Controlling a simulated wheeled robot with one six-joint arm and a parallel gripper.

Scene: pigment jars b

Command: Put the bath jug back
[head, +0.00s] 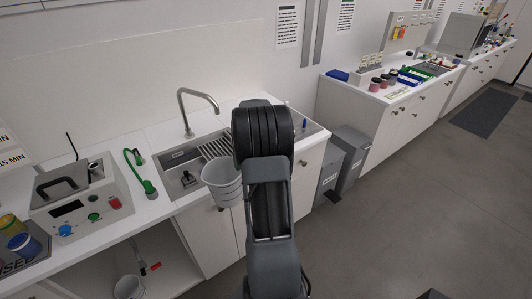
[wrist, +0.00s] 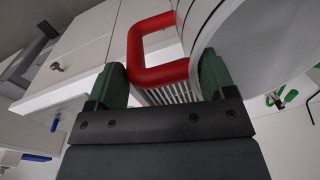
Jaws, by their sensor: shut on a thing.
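The bath jug (head: 222,183) is a pale grey-white tapered vessel with ring lines and a red handle (wrist: 148,35). In the head view it hangs in the air in front of the sink's front edge, mouth up and roughly upright. In the wrist view my gripper (wrist: 162,80) has its two green fingers at the red handle, shut on it, with the jug's wall (wrist: 230,40) to the right. In the head view my own arm hides the fingers and handle.
Behind the jug are the sink (head: 183,176), its tap (head: 190,100) and a slatted drainer (head: 215,147). A pale vessel (head: 128,287) is in the open cabinet below.

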